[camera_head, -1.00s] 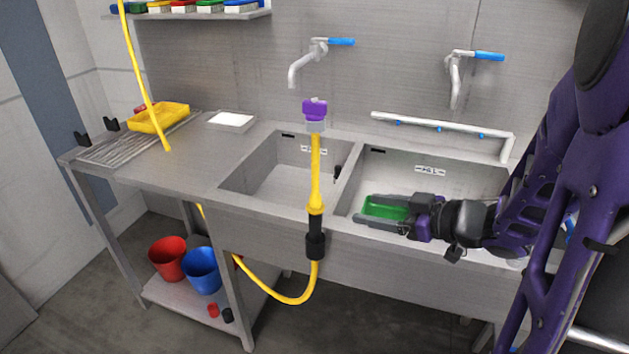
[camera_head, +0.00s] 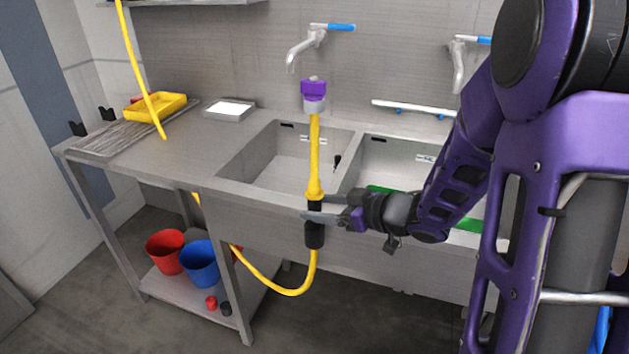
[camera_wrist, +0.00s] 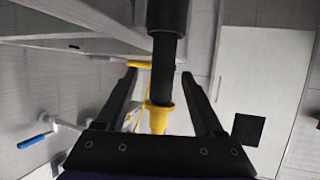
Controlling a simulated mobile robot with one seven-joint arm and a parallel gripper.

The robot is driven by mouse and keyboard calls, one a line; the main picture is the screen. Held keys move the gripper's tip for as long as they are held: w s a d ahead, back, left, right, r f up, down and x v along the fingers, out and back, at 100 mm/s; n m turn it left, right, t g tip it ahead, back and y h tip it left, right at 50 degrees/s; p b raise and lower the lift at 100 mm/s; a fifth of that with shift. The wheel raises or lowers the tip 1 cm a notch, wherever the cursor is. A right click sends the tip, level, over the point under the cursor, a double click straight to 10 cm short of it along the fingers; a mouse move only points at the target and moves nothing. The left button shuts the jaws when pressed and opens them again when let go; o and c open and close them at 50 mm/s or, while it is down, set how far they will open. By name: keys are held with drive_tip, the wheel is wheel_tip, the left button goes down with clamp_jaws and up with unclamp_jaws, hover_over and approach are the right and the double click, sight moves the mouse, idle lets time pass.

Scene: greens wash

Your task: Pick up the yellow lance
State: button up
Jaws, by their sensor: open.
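The yellow lance (camera_head: 315,155) hangs upright in front of the sink, with a purple and white head (camera_head: 314,95) at its top. Its black handle (camera_head: 314,227) is at the lower part, and a yellow hose loops from its bottom end. My gripper (camera_head: 312,207) is at the upper part of the black handle, reaching in from the right. In the wrist view my gripper (camera_wrist: 162,72) is open, with one finger on each side of the black handle (camera_wrist: 165,50). The yellow collar (camera_wrist: 158,117) also shows between the fingers. I cannot tell whether either finger touches the handle.
The double sink's rim (camera_head: 262,192) is just behind the lance. A yellow tray (camera_head: 155,107) lies on the drainboard at left. A red bucket (camera_head: 166,252) and a blue bucket (camera_head: 200,265) stand on the lower shelf. The floor in front is clear.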

drive_tip(key=b+x, duration=0.1)
drive_tip(key=x, duration=0.4)
drive_tip(key=shift+s+a+r, duration=0.1)
drive_tip(key=shift+r, duration=0.05)
drive_tip(key=c, duration=0.9)
drive_tip(key=shift+r, duration=0.1)
